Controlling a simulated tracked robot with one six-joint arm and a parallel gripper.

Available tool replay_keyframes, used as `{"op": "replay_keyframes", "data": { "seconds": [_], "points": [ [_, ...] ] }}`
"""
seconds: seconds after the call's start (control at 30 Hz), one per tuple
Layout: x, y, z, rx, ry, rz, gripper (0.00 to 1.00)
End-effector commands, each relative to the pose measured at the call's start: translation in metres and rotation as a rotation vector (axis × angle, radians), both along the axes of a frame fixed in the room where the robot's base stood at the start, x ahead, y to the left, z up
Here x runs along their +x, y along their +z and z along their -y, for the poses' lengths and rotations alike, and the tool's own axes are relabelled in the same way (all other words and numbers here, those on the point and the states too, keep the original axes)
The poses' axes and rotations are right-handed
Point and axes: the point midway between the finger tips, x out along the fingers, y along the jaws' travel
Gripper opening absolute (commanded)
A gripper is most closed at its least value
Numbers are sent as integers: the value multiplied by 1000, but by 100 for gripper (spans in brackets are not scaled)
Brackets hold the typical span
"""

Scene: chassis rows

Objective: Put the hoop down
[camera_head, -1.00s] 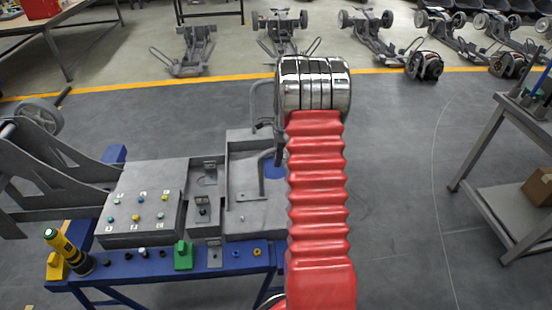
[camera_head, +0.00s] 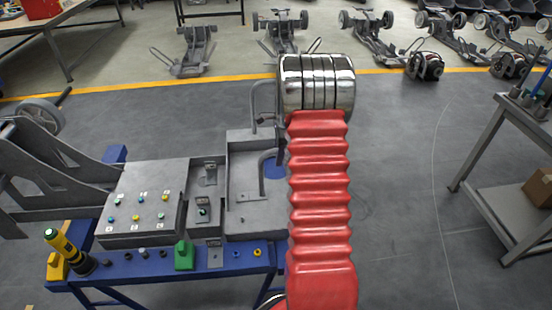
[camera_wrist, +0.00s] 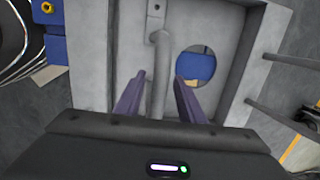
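A grey bent rod (camera_head: 266,172), which may be the hoop, stands in the grey tray (camera_head: 240,219) of the workbench. In the wrist view this rod (camera_wrist: 158,75) runs between the two purple fingers of my gripper (camera_wrist: 160,77), from a small plate fixed at the tray wall. The fingers are spread, with a gap visible on each side of the rod. A second bent rod (camera_head: 254,104) rises at the far end of the tray; I cannot tell which one is meant as the hoop. My gripper is hidden behind my red arm in the head view.
A round hole (camera_wrist: 196,65) in the tray floor shows blue below. Left of the tray is a button panel (camera_head: 146,203). A green block (camera_head: 184,255) and a yellow-black tool (camera_head: 66,250) are on the blue bench edge.

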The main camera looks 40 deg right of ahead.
Motion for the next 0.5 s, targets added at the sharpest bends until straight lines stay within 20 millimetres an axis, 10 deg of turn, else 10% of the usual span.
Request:
{"op": "replay_keyframes", "data": {
  "seconds": [0.5],
  "points": [
    [-12,85,2,-2,0,1,36]
  ]
}}
